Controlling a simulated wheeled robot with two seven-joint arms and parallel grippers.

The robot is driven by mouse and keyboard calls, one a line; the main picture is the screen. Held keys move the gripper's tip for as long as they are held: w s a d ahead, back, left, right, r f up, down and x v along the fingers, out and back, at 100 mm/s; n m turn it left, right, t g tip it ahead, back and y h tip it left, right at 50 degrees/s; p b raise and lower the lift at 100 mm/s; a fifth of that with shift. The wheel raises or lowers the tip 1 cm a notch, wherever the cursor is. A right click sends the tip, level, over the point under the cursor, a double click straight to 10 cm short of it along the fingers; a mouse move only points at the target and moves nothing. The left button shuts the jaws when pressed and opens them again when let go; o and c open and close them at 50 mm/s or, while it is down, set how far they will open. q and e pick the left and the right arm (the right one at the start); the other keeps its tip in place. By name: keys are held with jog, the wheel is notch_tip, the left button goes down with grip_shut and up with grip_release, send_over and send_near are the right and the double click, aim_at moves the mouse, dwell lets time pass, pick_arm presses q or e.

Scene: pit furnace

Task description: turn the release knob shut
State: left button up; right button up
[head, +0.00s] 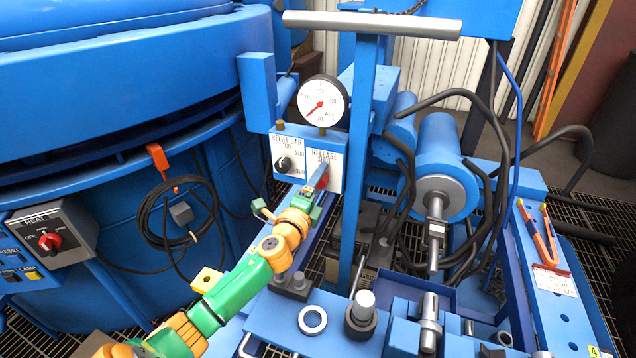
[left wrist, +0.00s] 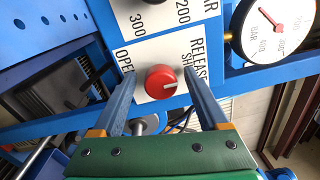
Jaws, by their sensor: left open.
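The release knob (left wrist: 160,82) is round and red with a white mark. It sits on a white plate lettered RELEASE, OPEN and SHUT. In the left wrist view its mark points right and slightly down, away from the word OPEN. My left gripper (left wrist: 158,74) is open, with one finger on each side of the knob; gaps show between the fingers and the knob. In the head view the left gripper (head: 316,185) is at the RELEASE plate (head: 325,157) and mostly covers the knob. Whether the fingers touch the plate I cannot tell. My right gripper is not in view.
A black relief knob (head: 284,164) is just left of the release plate. A pressure gauge (head: 323,102) stands above, its needle toward the lower left. A blue post (head: 357,170) with a grey crossbar rises close on the right. A heat control box (head: 52,243) is at left.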

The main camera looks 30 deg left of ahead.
pick_arm(q)
jog(key=shift+s, duration=0.1)
jog(key=v, duration=0.7)
